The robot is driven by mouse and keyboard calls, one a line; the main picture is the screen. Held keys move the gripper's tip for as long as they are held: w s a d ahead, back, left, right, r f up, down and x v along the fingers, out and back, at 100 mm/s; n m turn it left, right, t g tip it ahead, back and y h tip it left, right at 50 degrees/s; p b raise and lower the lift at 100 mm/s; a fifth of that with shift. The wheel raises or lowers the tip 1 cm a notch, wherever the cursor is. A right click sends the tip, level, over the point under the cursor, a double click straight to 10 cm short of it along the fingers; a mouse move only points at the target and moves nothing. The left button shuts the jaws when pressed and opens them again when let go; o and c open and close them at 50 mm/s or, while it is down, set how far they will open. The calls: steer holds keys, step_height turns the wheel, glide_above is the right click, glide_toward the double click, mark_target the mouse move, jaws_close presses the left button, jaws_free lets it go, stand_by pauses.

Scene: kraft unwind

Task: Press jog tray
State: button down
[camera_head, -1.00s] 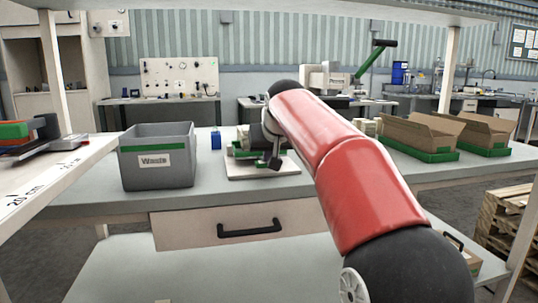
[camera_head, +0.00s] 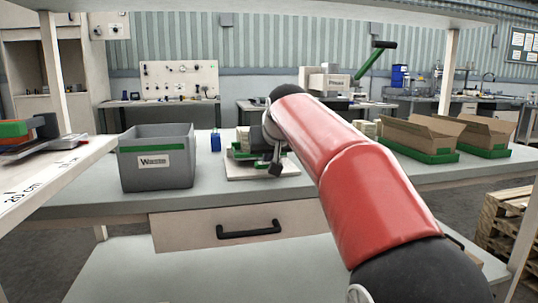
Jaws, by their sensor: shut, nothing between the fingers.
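A jog tray (camera_head: 289,169), a pale board with green edges, lies on the workbench at the middle. Pale stacked pieces stand at its back left. My gripper (camera_head: 275,168) is small and dark in this view and points down over the tray's middle. It looks shut and empty. My red arm reaches in from the lower right and hides the tray's right side. I cannot tell whether the fingertips touch the tray.
A grey bin (camera_head: 157,158) marked "Waste" stands left of the tray, with a small blue box (camera_head: 216,140) between. Open cardboard boxes in green trays (camera_head: 423,152) stand at right. A shelf (camera_head: 45,185) juts in at left. A drawer (camera_head: 185,228) is below.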

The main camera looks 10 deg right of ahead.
steer(key=v, duration=1.1)
steer(key=shift+w+r, duration=0.15)
steer(key=shift+r, duration=0.3)
